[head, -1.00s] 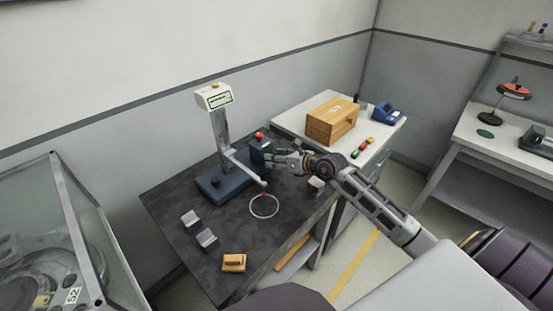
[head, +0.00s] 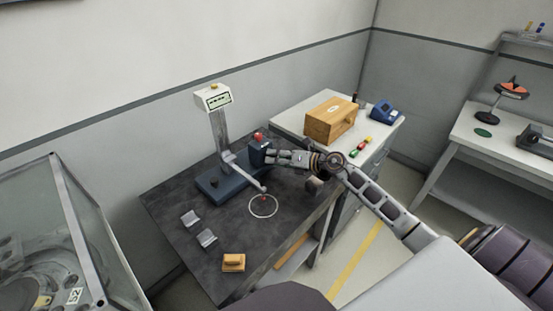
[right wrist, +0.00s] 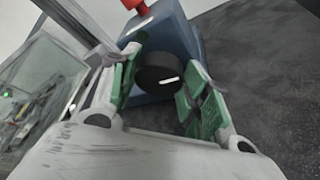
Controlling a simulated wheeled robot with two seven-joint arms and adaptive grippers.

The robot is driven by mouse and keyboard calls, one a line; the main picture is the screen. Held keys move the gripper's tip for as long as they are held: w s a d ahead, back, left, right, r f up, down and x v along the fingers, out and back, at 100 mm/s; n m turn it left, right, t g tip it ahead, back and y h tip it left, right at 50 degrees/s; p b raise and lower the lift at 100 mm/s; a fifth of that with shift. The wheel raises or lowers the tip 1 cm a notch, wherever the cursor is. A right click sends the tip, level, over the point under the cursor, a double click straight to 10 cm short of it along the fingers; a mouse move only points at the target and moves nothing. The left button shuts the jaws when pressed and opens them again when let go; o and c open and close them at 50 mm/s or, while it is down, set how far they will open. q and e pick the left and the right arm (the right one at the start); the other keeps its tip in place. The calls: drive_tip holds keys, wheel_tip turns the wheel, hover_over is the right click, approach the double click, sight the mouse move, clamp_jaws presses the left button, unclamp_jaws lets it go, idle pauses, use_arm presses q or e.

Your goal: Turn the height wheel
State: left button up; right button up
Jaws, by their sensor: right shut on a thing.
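The measuring stand (head: 219,130) has a blue base, a grey column with a display, and a slanted arm (head: 244,170) reaching over a white ring (head: 263,206) on the dark table. A blue housing (head: 257,154) with a red top stands at the base's right end. In the right wrist view, a black wheel (right wrist: 160,72) sticks out of the blue housing, between the green pads of my right gripper (right wrist: 163,92). In the head view my right gripper (head: 275,156) is at the housing's right side, shut on the wheel, which it hides there. My left gripper is out of view.
Two grey blocks (head: 206,238) and a tan block (head: 233,262) lie on the table's front left. A side bench (head: 288,122) behind my right arm holds a wooden box (head: 330,121) and a blue device (head: 384,111). A glass-sided case (head: 62,240) stands at left.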

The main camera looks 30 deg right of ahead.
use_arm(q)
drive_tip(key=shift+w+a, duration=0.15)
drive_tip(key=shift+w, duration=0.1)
use_arm(e)
drive_tip(key=shift+m, duration=0.3)
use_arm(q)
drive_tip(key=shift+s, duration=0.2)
use_arm(e)
drive_tip(key=o, duration=1)
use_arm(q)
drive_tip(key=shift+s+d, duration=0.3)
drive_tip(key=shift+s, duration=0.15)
use_arm(e)
drive_tip(key=shift+v, duration=0.9)
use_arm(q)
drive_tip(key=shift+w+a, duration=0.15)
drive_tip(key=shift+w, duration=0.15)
use_arm(e)
drive_tip(key=shift+d+v, duration=0.2)
drive_tip(key=shift+v, duration=4.9)
